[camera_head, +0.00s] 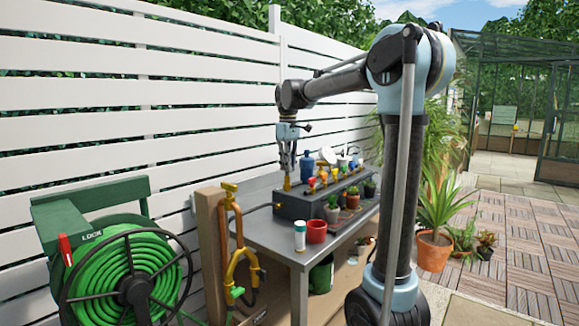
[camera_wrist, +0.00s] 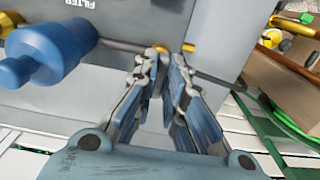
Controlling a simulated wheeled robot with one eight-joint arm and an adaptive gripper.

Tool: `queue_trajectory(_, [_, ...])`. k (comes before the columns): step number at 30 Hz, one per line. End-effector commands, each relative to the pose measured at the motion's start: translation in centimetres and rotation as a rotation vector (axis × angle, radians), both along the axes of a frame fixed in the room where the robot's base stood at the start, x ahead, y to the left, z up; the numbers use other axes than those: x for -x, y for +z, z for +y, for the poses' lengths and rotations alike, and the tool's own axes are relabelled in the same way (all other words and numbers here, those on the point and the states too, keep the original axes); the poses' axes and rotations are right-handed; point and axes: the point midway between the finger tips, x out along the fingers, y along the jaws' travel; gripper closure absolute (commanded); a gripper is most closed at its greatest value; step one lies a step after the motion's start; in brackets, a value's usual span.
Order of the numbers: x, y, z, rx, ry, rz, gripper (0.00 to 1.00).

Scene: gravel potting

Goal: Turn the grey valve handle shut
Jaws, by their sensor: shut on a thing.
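My gripper (camera_head: 287,178) points down at the left end of a dark grey box (camera_head: 300,207) on the bench. In the wrist view, the tips of my gripper (camera_wrist: 174,52) are close together by a brass-yellow fitting (camera_wrist: 189,47) on the grey box (camera_wrist: 225,25). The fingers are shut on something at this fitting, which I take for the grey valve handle. The fingers hide most of it, so its angle cannot be told. A label reading FILTER is at the top of the wrist view. A blue canister (camera_wrist: 52,48) is at the left there.
Small coloured valves (camera_head: 322,178) and potted plants line the box. A red cup (camera_head: 316,232) and a white can (camera_head: 300,237) stand on the bench's front part. A brass tap (camera_head: 229,189) and a green hose reel (camera_head: 130,280) stand at the left.

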Motion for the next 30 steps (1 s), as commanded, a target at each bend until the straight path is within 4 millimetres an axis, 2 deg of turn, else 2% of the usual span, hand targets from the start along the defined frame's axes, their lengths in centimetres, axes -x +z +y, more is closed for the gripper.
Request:
queue_trajectory(11, [-0.35,0.06,0.35,-0.001,-0.162,-0.008,1.00])
queue_trajectory(30, [-0.37,0.04,0.37,-0.002,-0.758,-0.007,1.00])
